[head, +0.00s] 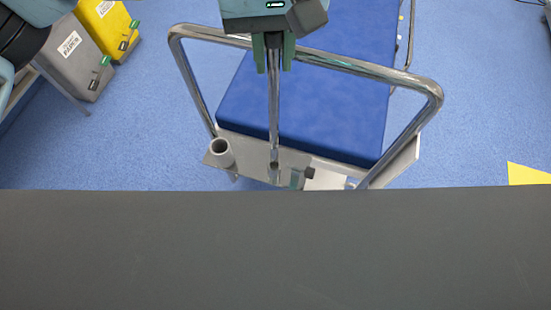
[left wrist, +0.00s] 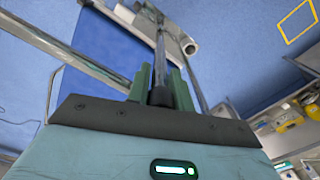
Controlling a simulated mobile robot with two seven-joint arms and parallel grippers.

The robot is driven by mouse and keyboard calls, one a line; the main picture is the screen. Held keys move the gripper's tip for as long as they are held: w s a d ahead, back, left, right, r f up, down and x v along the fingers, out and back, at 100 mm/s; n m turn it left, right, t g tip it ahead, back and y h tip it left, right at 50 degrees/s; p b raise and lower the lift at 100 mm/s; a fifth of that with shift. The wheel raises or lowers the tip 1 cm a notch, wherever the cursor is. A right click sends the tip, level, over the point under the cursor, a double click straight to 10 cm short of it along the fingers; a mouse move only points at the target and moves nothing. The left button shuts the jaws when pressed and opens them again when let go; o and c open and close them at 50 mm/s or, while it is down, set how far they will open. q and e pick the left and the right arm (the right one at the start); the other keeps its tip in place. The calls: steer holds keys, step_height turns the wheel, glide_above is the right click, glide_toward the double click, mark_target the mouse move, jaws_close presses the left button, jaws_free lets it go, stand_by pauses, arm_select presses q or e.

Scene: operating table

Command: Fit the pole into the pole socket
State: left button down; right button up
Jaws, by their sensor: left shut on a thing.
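My left gripper (head: 273,68) is at the top middle of the head view, shut on a slim shiny metal pole (head: 274,115). The pole runs from the fingers towards the trolley's end plate; in the left wrist view the pole (left wrist: 160,50) runs away from the green fingers. Its far end overlaps the plate (head: 250,160) in the picture; I cannot tell whether it touches or enters anything. A grey open-topped round socket (head: 221,150) stands on the plate, left of the pole and apart from it. My right gripper is not in view.
A bent metal rail (head: 360,68) crosses behind the pole, around a blue padded mattress (head: 310,120). A dark grey surface (head: 275,250) fills the foreground. Grey (head: 72,55) and yellow (head: 103,27) boxes stand at the upper left. Blue floor is open at the right.

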mark_target(274, 100)
arm_select(q)
step_height(274, 100, down, 10)
steer(key=shift+r, duration=0.1)
steer(key=c, duration=1.7)
jaws_free()
steer(key=shift+f, duration=0.2)
steer(key=o, duration=0.5)
steer(key=shift+c, duration=0.2)
steer(key=shift+r, duration=0.1)
